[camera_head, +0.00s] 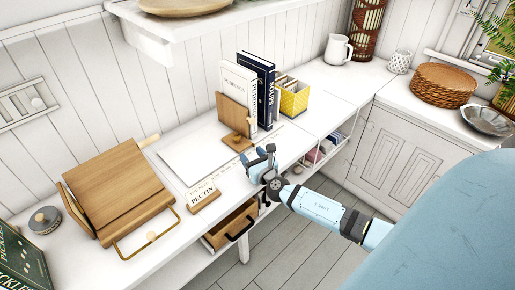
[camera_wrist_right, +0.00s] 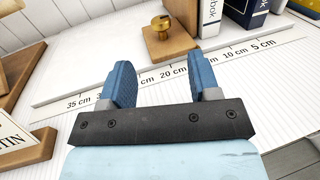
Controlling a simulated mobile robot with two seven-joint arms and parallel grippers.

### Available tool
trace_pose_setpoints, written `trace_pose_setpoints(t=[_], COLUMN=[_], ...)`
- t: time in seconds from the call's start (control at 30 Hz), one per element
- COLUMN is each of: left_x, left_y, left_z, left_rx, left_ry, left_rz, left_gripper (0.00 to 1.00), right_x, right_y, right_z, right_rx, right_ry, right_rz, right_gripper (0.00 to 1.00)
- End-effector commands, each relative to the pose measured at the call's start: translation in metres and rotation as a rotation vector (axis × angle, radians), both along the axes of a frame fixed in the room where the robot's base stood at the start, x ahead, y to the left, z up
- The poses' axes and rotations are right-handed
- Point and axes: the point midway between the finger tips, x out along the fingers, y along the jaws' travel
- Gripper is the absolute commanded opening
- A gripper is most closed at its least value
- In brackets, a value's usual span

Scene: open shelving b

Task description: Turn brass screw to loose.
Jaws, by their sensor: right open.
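The brass screw (camera_wrist_right: 160,24) has a round knob and stands on a wooden block (camera_wrist_right: 171,45) at the top of the right wrist view. In the head view that block belongs to a wooden bookend (camera_head: 233,113) in front of the upright books; the screw is too small there to make out clearly. My right gripper (camera_head: 259,157) is open and empty over the shelf's front edge, apart from the screw. In the right wrist view its two blue fingers (camera_wrist_right: 162,82) point towards the ruler, with the screw beyond them. My left gripper is not in view.
A white ruler strip (camera_wrist_right: 151,80) lies between gripper and block. Books (camera_head: 255,85) and a yellow box (camera_head: 294,98) stand behind. A "PECTIN" sign (camera_head: 204,199) and a wooden press-like board (camera_head: 118,190) are to the left. An open drawer (camera_head: 232,222) sits below the shelf.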

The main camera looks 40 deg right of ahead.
Motion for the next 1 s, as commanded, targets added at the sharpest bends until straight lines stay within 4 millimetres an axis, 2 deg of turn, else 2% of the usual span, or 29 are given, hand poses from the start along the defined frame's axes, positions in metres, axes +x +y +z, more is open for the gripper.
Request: trace_pose_setpoints(t=[0.1, 0.3, 0.87, 1.0], left_x=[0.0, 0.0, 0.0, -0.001], left_y=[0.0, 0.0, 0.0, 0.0], left_z=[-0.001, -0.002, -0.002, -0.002], left_rx=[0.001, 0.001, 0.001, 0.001], left_ry=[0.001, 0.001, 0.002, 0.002], left_rz=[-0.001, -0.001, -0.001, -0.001], left_gripper=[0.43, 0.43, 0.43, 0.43], right_x=[-0.022, -0.038, -0.039, -0.046], right_y=[0.003, 0.006, 0.007, 0.01], right_z=[-0.001, 0.0, 0.0, 0.003], right_rx=[0.0, 0.0, 0.001, 0.095], right_ry=[0.001, -0.001, -0.001, -0.017], right_rz=[0.0, 0.0, 0.0, -0.033], right_gripper=[0.56, 0.56, 0.56, 0.56])
